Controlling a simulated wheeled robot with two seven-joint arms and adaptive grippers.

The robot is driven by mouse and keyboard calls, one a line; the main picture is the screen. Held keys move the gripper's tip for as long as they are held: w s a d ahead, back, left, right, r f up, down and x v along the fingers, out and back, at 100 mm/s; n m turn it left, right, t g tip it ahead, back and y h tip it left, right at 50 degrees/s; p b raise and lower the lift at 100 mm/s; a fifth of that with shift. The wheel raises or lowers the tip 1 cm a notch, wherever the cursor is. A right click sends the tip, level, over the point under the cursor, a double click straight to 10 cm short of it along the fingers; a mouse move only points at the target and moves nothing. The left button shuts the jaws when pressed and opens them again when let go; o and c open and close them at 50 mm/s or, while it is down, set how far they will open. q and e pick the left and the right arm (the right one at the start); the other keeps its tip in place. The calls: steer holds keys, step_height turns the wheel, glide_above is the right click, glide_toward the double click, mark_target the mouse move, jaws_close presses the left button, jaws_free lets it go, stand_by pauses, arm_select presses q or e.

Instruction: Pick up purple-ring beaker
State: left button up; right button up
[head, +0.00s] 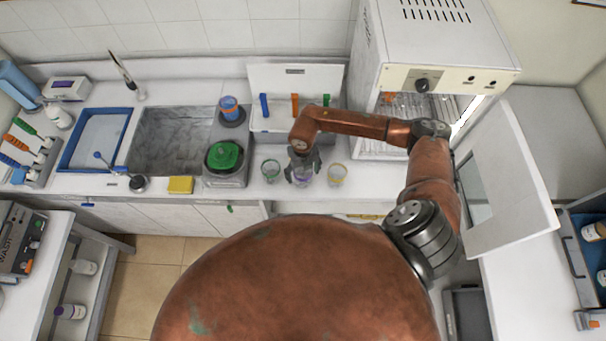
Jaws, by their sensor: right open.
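The purple-ring beaker (304,181) stands on the white counter, between a green-ring beaker (270,170) on its left and a yellow-ring beaker (337,173) on its right. My right gripper (302,177) points down over the purple-ring beaker, with its open fingers at either side of it. The gripper hides the upper part of this beaker, and I cannot tell whether the fingers touch the glass. My left gripper is not in view.
A grey device with a green top (224,156) stands left of the beakers. Behind them is a white rack (291,74) with coloured items. A white oven (433,40) has its door (512,190) open at right. A sink (170,138) and yellow sponge (180,185) lie left.

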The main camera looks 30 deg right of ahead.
steer(key=shift+c, duration=0.4)
steer(key=c, duration=1.2)
steer(key=shift+r, duration=0.1)
